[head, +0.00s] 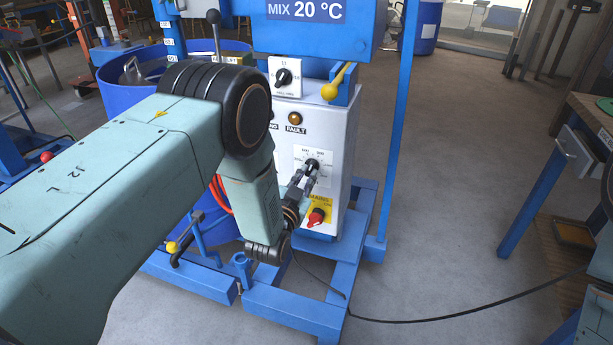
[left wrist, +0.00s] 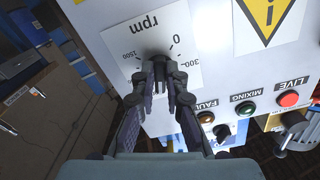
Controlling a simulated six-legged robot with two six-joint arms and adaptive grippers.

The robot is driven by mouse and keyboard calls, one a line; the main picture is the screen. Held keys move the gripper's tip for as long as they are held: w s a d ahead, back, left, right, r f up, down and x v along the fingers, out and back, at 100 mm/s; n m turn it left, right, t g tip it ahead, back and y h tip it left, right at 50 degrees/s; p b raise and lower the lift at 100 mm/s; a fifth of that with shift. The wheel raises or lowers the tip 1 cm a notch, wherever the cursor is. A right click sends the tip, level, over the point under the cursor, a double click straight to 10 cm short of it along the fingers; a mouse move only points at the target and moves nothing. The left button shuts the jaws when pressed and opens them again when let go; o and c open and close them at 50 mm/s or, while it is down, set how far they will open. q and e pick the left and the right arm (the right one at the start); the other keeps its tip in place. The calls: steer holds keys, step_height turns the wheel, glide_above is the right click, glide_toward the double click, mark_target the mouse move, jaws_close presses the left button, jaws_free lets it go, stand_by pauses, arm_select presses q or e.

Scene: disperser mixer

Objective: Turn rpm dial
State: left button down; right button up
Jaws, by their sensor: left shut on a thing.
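The rpm dial (head: 312,163) is a black knob on a white scale plate, low on the front of the white control box. In the left wrist view the dial (left wrist: 156,58) sits on a plate marked "rpm", with 0, 300 and 1500 printed around it. My left gripper (head: 308,176) reaches the dial from below in the head view. In the left wrist view its fingertips (left wrist: 170,73) are shut on the knob, one on each side, and hide part of it. The knob's pointer cannot be made out. My right gripper is not in view.
A red switch on a yellow plate (head: 317,216) is just below the dial. Fault lamp (head: 295,118) and another black knob (head: 284,77) are above. A yellow-ended lever (head: 333,86) juts out near the box top. Blue frame rails (head: 300,308) run along the floor.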

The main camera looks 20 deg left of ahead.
arm_select(q)
steer(key=shift+w+r+m, duration=0.1)
steer(key=shift+r+m, duration=0.15)
steer(key=shift+m, duration=0.65)
steer(key=c, duration=1.4)
jaws_free()
steer(key=shift+f, duration=0.1)
steer(key=shift+s+f, duration=0.1)
steer(key=shift+s, duration=0.1)
steer(key=shift+s, duration=0.3)
steer(key=s, duration=1.1)
steer(key=shift+s+a, duration=0.1)
steer(key=shift+a, duration=0.15)
